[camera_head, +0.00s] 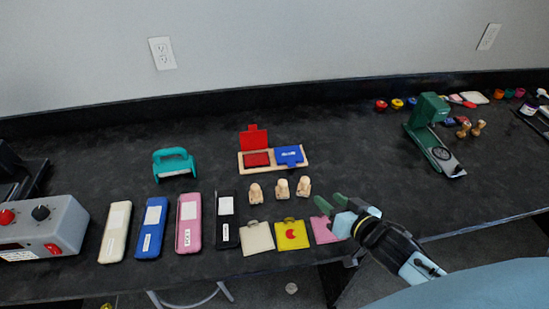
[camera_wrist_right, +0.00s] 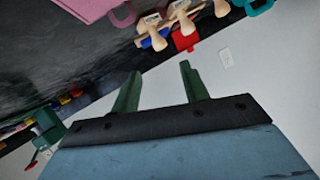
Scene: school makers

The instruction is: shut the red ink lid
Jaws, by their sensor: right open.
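The red ink pad (camera_head: 256,159) sits on the left of a light wooden tray (camera_head: 270,173). Its red lid (camera_head: 254,137) stands up, open, at the back. A blue pad (camera_head: 289,155) sits beside it on the right and looks covered. My right gripper (camera_head: 330,205) is open and empty over the table's front part, right of and nearer than the tray, by the pink bag. In the right wrist view its two green fingers (camera_wrist_right: 160,88) are spread with nothing between them, and the red lid (camera_wrist_right: 185,40) shows beyond them. My left gripper is not in view.
Several wooden stamps (camera_head: 281,188) stand in front of the tray. Flat bags, including a yellow one (camera_head: 292,234), and coloured cases (camera_head: 189,222) lie along the front. The table between tray and press is clear.

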